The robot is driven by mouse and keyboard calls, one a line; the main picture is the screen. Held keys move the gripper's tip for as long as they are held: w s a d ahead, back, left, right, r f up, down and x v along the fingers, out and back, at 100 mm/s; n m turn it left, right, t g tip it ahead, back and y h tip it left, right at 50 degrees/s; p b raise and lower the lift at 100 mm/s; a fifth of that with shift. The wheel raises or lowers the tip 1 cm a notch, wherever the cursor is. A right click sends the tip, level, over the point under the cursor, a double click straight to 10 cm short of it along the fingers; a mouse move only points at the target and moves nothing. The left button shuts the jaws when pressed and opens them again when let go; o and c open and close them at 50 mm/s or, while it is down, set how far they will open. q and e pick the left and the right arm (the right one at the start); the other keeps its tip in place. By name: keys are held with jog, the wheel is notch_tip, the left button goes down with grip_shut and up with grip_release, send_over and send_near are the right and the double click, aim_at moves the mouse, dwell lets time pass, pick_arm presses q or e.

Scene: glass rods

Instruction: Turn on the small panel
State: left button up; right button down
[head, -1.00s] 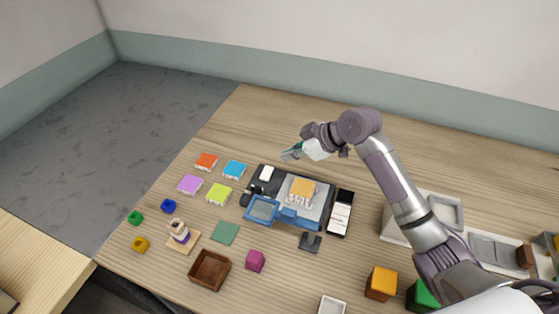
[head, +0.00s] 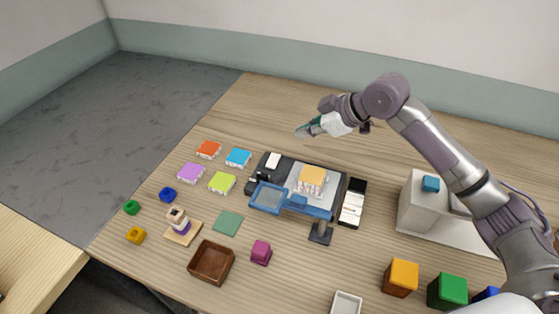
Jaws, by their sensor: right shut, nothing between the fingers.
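My right gripper (head: 308,130) is shut and empty, held above the far part of the table, behind a dark device (head: 258,180). The device has a small white piece (head: 273,160) at its back left and a grey plate with an orange-topped block (head: 312,178). A narrow black-and-white panel (head: 352,203) lies just right of the device, apart from the gripper. I cannot tell which of these is the small panel, or whether anything is lit. A blue-framed piece (head: 268,197) on a dark stand (head: 320,232) reaches across the device's front. My left gripper is not in view.
Coloured tiles (head: 208,149) lie left of the device. A brown tray (head: 211,263) and a magenta cube (head: 261,252) are in front. The back of the table is clear.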

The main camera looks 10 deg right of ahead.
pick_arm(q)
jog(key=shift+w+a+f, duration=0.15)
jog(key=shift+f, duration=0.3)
pick_arm(e)
jog(key=shift+s+d, duration=0.15)
jog(key=shift+d, duration=0.05)
jog(key=shift+f, duration=0.15)
jog(key=p, duration=0.2)
send_over(273, 156)
jog(key=s+d, duration=0.1)
jog(key=s, duration=0.1)
notch_tip(273, 156, down, 7)
jog(key=shift+s+d, duration=0.15)
jog(key=f, duration=0.2)
jog(key=shift+d+f, duration=0.25)
jog(key=shift+f, duration=0.05)
jog(key=shift+w+d+f, duration=0.1)
jog(key=shift+w+f, duration=0.1)
jog(key=shift+f, duration=0.4)
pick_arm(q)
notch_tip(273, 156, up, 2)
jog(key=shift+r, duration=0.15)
pick_arm(e)
jog(key=shift+f, duration=0.1)
